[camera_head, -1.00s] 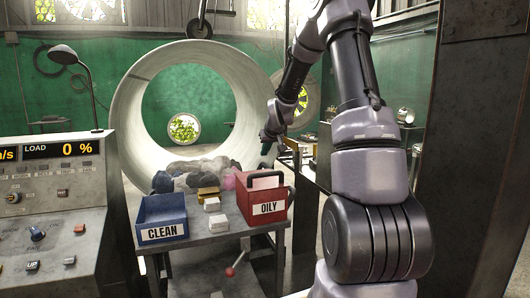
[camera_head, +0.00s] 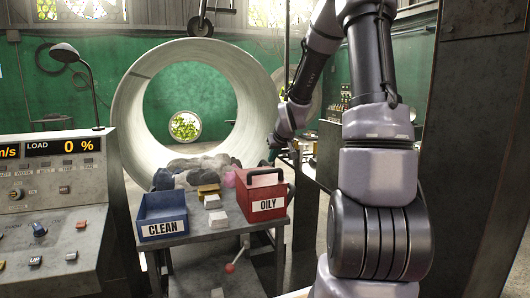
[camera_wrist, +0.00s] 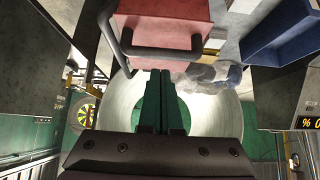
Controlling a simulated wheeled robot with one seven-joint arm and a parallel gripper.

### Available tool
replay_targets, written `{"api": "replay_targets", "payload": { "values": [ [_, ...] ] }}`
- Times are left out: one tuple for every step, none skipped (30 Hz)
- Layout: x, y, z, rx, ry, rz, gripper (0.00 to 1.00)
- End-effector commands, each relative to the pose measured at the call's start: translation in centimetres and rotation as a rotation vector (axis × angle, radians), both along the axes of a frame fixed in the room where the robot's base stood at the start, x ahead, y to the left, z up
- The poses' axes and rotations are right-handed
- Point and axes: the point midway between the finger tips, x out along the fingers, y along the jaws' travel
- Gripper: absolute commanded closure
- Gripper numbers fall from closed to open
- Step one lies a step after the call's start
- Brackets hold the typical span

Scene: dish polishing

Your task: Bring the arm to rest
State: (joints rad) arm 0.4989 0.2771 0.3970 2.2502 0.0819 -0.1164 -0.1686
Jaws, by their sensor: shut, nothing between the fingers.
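My gripper (camera_head: 272,156) is small in the head view, hanging just behind the red OILY box and partly hidden by my wrist. In the wrist view my gripper (camera_wrist: 160,72) shows two dark green fingers side by side, shut and with nothing held. The picture there is upside down, and the red box (camera_wrist: 165,22) with its dark handle appears just beyond the fingertips. I cannot tell how wide the gap is. My arm is bent, with its upper part raised on the right of the head view.
A grey table (camera_head: 210,240) bears the red OILY box (camera_head: 262,196), a blue CLEAN box (camera_head: 162,215), pale blocks and crumpled cloths (camera_head: 205,168). A large pale ring (camera_head: 125,120) stands behind. A control console (camera_head: 50,210) is at left, a dark pillar (camera_head: 480,150) at right.

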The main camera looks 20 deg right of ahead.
Motion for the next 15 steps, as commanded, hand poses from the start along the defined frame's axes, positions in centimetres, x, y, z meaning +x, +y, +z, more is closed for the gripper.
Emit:
{"api": "replay_targets", "payload": {
  "values": [
    [-0.2, 0.0, -0.1, 0.0, 0.0, 0.0, 1.0],
    [-0.3, 0.0, -0.1, 0.0, -0.001, 0.0, 1.0],
    [-0.3, 0.0, -0.1, 0.0, -0.001, 0.0, 1.0],
    [-0.3, 0.0, -0.1, 0.0, -0.001, 0.0, 1.0],
    [-0.4, 0.1, 0.0, -0.001, -0.001, -0.001, 1.0],
    [-0.6, 0.2, 0.3, -0.001, 0.0, -0.001, 1.0],
    [-0.8, 0.3, 0.6, -0.002, 0.002, -0.003, 1.0],
    [-1.1, 0.5, 1.1, -0.004, 0.004, -0.005, 1.0],
    [-1.7, 0.7, 1.9, -0.005, 0.009, -0.011, 1.0],
    [-2.2, 1.0, 2.6, -0.005, 0.014, -0.015, 1.0],
    [-2.9, 1.4, 3.4, -0.005, 0.019, -0.021, 1.0],
    [-4.0, 1.8, 4.7, -0.002, 0.026, -0.031, 1.0],
    [-4.9, 2.2, 5.6, 0.0, 0.031, -0.039, 1.0],
    [-5.9, 2.6, 6.6, 0.005, 0.038, -0.05, 1.0],
    [-7.3, 3.1, 7.9, 0.015, 0.045, -0.066, 1.0]
  ]
}}
